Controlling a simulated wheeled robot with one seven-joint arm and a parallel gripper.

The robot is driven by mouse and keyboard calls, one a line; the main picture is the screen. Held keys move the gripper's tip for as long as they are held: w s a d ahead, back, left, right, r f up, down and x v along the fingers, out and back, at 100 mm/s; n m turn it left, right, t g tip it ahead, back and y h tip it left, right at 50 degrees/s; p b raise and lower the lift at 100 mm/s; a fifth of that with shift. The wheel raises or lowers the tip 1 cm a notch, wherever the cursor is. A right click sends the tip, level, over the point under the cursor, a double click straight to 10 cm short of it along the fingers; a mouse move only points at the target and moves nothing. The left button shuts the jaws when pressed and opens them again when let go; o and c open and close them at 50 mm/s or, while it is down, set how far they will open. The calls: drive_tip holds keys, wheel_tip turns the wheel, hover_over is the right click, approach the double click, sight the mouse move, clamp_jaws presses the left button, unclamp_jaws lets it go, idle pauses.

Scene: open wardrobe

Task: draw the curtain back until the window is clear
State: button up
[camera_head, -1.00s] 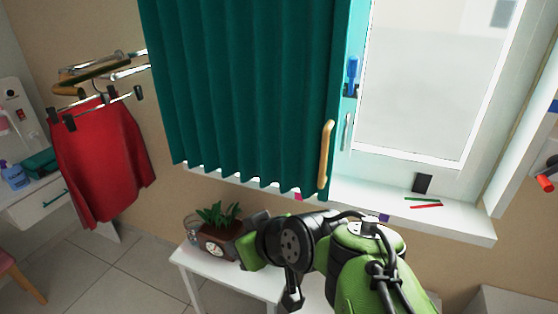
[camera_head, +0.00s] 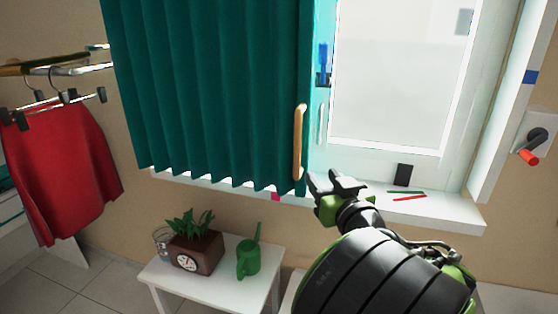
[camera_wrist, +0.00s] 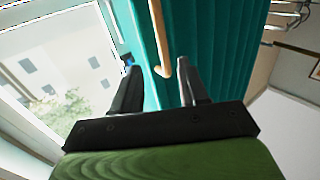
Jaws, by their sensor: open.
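The teal curtain (camera_head: 205,95) hangs in folds over the left part of the window; the right pane (camera_head: 395,75) is bare. A wooden handle (camera_head: 298,142) stands upright at the curtain's right edge. My gripper (camera_head: 322,180) is just below and right of the handle, in front of the sill. In the wrist view my gripper (camera_wrist: 160,84) is open, with the curtain (camera_wrist: 225,45) behind its fingers. There the handle (camera_wrist: 160,45) shows beyond the fingertips, its end between them in the picture. I cannot tell how far it is from the fingers.
The sill (camera_head: 440,210) holds a dark block (camera_head: 403,175) and red and green sticks. Below, a white table (camera_head: 215,285) bears a planter with a clock (camera_head: 193,255) and a green watering can (camera_head: 249,255). A red skirt (camera_head: 60,165) hangs at the left.

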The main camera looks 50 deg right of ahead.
sight(299, 149)
drive_tip(key=p+x, duration=0.2)
drive_tip(key=x, duration=0.5)
drive_tip(key=p+x, duration=0.3)
drive_tip(key=x, duration=0.5)
drive_tip(key=shift+w+d+r, duration=0.1)
drive_tip(key=shift+w+r, duration=0.1)
drive_tip(key=shift+w, duration=0.1)
clamp_jaws()
